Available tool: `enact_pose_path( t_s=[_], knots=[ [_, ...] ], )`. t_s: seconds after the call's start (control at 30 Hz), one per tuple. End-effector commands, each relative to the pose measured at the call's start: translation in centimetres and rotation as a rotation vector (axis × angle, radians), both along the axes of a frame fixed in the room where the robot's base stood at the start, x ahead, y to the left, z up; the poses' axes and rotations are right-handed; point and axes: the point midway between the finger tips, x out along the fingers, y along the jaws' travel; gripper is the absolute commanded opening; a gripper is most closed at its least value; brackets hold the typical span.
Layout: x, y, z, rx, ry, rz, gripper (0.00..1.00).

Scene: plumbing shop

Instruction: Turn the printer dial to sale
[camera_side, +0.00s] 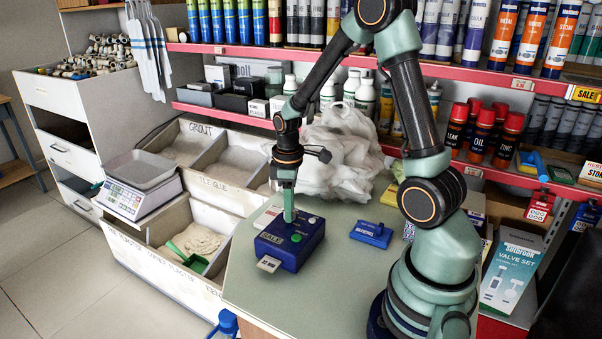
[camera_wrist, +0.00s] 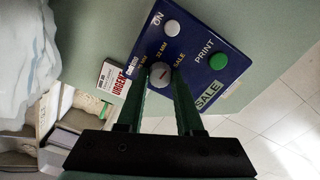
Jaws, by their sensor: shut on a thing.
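The blue printer (camera_side: 312,238) stands near the left edge of the green-grey bench, with a white slip (camera_side: 269,264) sticking out of its front. In the wrist view the printer (camera_wrist: 215,25) has a white ON button (camera_wrist: 172,27), a green PRINT button (camera_wrist: 218,61) and a green SALE label (camera_wrist: 207,96). Its grey dial (camera_wrist: 160,72) carries a short red mark, with MM and SALE markings around it. Exactly which marking it points at is hard to tell. My gripper (camera_side: 289,217) is shut on the dial from above; its green fingers (camera_wrist: 168,80) cover part of it.
A small blue device (camera_side: 371,235) lies right of the printer. An URGENT box (camera_wrist: 116,78) lies beside the printer. White plastic bags (camera_side: 335,150) heap behind. Bins and a scale (camera_side: 137,190) stand left, below the bench top. Bare bench shows in front of the printer.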

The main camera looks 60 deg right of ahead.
Motion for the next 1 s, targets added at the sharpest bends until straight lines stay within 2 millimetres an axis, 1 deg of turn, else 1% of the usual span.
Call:
enact_pose_path(
  t_s=[0.2, 0.5, 0.73, 1.0],
  knots=[
    [0.04, -0.01, 0.03, -0.001, -0.001, -0.18, 0.0],
    [0.04, -0.01, 0.04, -0.001, -0.001, -0.349, 0.0],
    [0.05, -0.01, 0.04, -0.001, -0.001, -0.407, 0.0],
    [0.05, -0.02, 0.04, 0.0, -0.002, -0.42, 0.0]
  ],
)
